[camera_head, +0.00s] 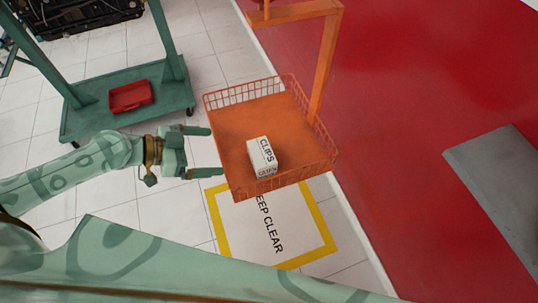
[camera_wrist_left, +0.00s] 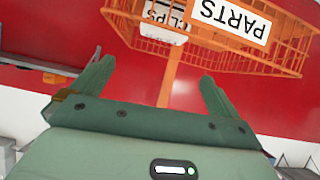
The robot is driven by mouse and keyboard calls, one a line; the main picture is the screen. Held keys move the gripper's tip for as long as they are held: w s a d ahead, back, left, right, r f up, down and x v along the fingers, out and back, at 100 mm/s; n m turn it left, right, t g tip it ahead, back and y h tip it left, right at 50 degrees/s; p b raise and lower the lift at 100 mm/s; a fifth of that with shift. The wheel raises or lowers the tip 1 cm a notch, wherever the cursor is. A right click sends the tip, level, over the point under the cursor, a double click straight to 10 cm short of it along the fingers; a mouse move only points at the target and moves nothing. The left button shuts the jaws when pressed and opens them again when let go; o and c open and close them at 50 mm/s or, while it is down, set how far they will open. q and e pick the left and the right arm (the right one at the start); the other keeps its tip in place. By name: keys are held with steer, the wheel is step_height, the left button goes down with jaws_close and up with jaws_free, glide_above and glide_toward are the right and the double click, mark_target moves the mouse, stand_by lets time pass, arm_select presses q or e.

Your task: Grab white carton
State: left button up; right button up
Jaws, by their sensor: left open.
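The white carton (camera_head: 262,157), marked CLIPS, stands in an orange wire-sided basket (camera_head: 228,120) near its front side. In the left wrist view the carton (camera_wrist_left: 163,17) shows partly at the top edge, behind the basket mesh (camera_wrist_left: 205,50). My left gripper (camera_head: 207,152) is open and empty, its two fingers pointing right at the basket's left side, apart from the carton. Its open fingers also show in the left wrist view (camera_wrist_left: 156,82). My right gripper is not in view.
An orange post (camera_head: 325,65) rises at the basket's back right. A green wheeled cart (camera_head: 92,122) with a red tray (camera_head: 131,96) stands at left. A PARTS sign (camera_wrist_left: 230,18) hangs on the basket. A grey slab (camera_head: 500,180) lies at right.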

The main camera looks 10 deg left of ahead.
arm_select(q)
steer(key=p, duration=0.1)
glide_toward(260, 152)
steer(key=shift+m, duration=0.3)
steer(key=x, duration=0.5)
steer(key=shift+w+r, duration=0.1)
steer(key=shift+r, duration=0.2)
steer(key=x, duration=0.5)
steer(key=shift+w+d+f+p, duration=0.1)
steer(key=shift+d+f+p, duration=0.15)
steer(key=shift+f, duration=0.2)
steer(key=c, duration=1)
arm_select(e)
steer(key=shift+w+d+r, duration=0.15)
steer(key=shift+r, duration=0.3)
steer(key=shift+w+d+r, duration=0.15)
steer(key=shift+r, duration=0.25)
